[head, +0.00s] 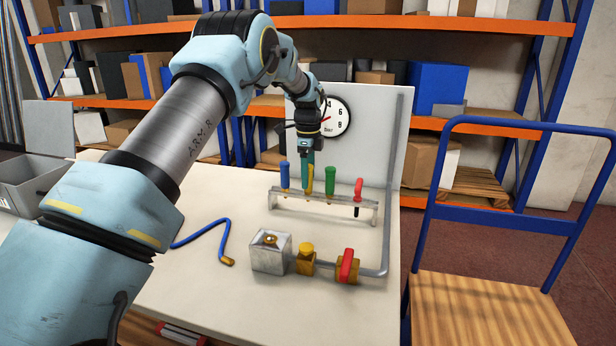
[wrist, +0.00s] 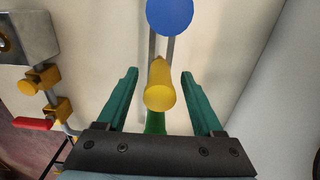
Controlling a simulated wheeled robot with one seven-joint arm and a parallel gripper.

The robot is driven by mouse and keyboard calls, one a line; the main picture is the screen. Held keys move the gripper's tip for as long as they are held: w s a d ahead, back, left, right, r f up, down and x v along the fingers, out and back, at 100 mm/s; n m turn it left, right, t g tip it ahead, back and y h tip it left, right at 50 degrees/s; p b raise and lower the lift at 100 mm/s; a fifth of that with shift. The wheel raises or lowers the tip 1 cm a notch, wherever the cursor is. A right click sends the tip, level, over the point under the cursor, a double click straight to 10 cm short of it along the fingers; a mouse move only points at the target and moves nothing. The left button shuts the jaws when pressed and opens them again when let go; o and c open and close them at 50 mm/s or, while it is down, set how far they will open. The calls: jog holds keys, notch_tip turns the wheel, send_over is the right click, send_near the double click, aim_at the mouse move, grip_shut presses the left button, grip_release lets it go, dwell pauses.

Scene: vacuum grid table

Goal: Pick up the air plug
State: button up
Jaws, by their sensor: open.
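My gripper (head: 306,163) is open and points down over the rack (head: 325,207) of coloured handles. In the wrist view, its two green fingers (wrist: 159,76) stand apart on either side of a yellow handle (wrist: 160,90), with visible gaps. The yellow handle also shows in the head view (head: 310,180), partly behind a finger. A blue handle (head: 285,175) stands to its left; a green one (head: 330,183) and a red one (head: 358,190) stand to its right. No label shows which thing is the air plug. A blue hose with a brass end (head: 228,262) lies on the table.
In front of the rack are a metal block (head: 271,254), a brass fitting with a yellow cap (head: 306,258) and a red-handled valve (head: 347,266) on a grey pipe. A panel with a gauge (head: 336,116) stands behind. A blue cart (head: 490,290) is at right.

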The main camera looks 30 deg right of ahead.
jog(key=shift+f, duration=1.05)
grip_shut()
